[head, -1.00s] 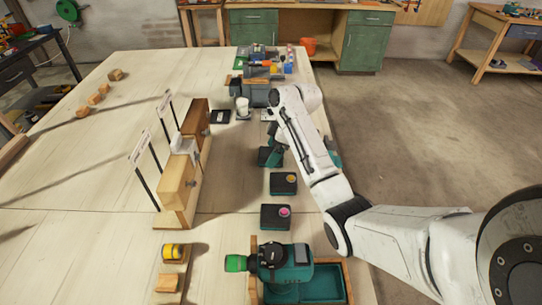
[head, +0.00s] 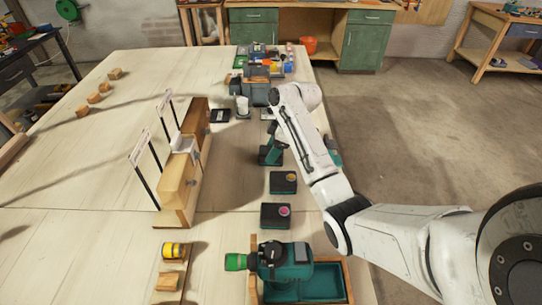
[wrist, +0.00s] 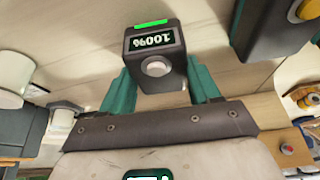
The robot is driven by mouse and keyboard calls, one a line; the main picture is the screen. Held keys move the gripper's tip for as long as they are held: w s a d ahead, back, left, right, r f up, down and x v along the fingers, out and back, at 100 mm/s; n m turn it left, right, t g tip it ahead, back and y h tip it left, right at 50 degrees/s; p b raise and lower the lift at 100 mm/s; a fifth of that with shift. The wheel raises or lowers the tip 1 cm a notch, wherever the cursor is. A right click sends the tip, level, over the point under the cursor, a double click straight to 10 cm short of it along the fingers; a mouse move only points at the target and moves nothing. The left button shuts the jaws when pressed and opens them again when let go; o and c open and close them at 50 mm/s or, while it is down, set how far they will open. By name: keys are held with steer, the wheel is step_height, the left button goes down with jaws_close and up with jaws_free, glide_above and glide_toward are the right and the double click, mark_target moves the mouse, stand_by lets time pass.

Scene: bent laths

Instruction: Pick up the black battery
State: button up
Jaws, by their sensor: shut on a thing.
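The black battery (wrist: 155,55) sits between the two teal fingers of my gripper (wrist: 158,82) in the wrist view. It has a display reading 100%, a green bar and a round pale button. My gripper is shut on it, a finger at each side. In the head view my gripper (head: 271,148) is low over the right part of the table, beside my white arm. The battery is hard to make out there, and I cannot tell whether it touches the table.
A green-nosed teal tool (head: 285,263) stands by a teal tray (head: 325,281) at the front. A wooden stand (head: 182,178) is to the left. The far-left tabletop is mostly clear.

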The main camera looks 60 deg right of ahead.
stand_by(0.3)
steer(key=shift+r, duration=0.25)
steer(key=v, duration=0.2)
steer(key=a+v, duration=0.1)
steer(key=v, duration=0.2)
steer(key=p+v, duration=0.1)
steer(key=v, duration=0.1)
steer(key=shift+s+a+r, duration=0.1)
steer(key=shift+s+r, duration=0.2)
steer(key=shift+s, duration=0.1)
steer(key=s+r+p, duration=0.1)
steer(key=s+p, duration=0.1)
steer(key=s, duration=0.1)
steer(key=s+r+p, duration=0.2)
steer(key=s, duration=0.2)
steer(key=s+r+p, duration=0.2)
steer(key=s, duration=0.1)
steer(key=shift+s+a+r, duration=0.2)
steer(key=shift+s+a, duration=0.1)
steer(key=shift+f, duration=0.1)
